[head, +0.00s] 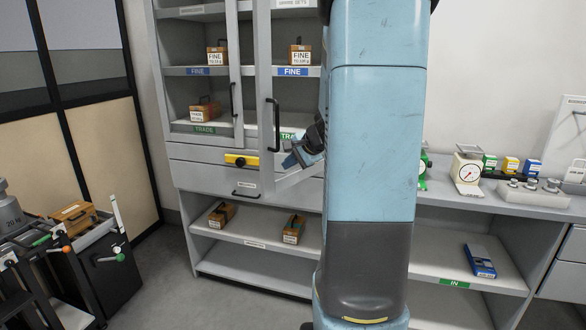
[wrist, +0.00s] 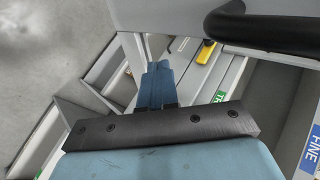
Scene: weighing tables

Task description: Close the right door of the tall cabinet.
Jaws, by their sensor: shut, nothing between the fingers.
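The tall cabinet (head: 202,151) stands in the head view, with boxes showing on its shelves. Its right door (head: 262,60) stands partly open, its free edge swung out towards me and its lower edge slanting back to the right. The black handle of the right door (head: 273,125) is upright near that edge; it looms large at the upper right of the wrist view (wrist: 265,32). My gripper (head: 291,160) is just right of the handle, low on the door. In the wrist view its blue fingers (wrist: 156,85) are together and empty. I cannot tell whether it touches the door.
The left door (head: 234,60) appears shut. A yellow fitting with a black knob (head: 241,160) is on the front below. A counter with a scale (head: 467,168) and weights is at right. A dark cart (head: 108,275) stands at lower left, with clear floor beside it.

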